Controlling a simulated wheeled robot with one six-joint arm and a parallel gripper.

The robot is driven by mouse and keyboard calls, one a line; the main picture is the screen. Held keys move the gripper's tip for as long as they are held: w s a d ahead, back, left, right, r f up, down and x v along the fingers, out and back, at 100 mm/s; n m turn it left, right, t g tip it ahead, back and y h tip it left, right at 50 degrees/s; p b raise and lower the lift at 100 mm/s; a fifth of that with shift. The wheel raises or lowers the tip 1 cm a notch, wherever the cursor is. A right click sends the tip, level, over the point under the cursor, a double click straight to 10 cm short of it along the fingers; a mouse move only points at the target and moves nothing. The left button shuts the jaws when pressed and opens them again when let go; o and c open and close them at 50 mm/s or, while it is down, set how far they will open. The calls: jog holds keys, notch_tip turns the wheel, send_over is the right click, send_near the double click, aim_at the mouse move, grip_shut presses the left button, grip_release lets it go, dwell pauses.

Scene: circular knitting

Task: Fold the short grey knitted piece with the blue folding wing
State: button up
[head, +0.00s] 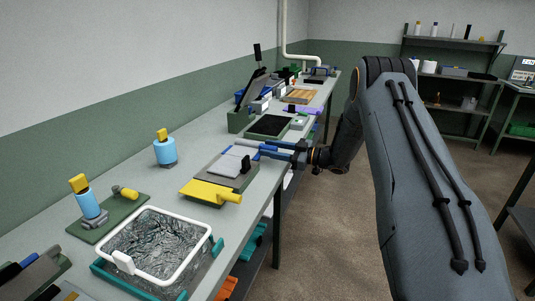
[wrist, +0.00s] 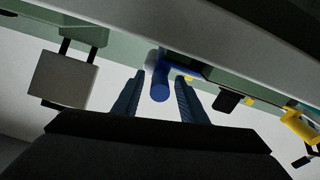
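The light grey knitted piece (head: 224,164) lies flat on a dark folding board (head: 240,181) at the bench's front edge. A yellow wing (head: 211,191) sticks out at the board's near side. The blue wing (head: 245,165) shows as a narrow strip at its far right side, partly hidden by my gripper. In the wrist view the blue wing's round handle (wrist: 160,91) points towards me. My gripper (wrist: 160,77) is open, with one finger on each side of the handle. Small gaps show between handle and fingers. The knitted piece is not seen in the wrist view.
A white-rimmed basin (head: 160,245) stands nearer on the bench, with blue bottles (head: 165,150) on the left. A black tray (head: 270,126) and a green machine stand (head: 240,120) are beyond my gripper. The bench underside (wrist: 230,35) fills the top of the wrist view.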

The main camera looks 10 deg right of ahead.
jog(key=shift+d, duration=0.15)
jog(key=shift+p+v, duration=0.4)
jog(key=shift+v, duration=2.45)
jog(key=shift+s, duration=0.1)
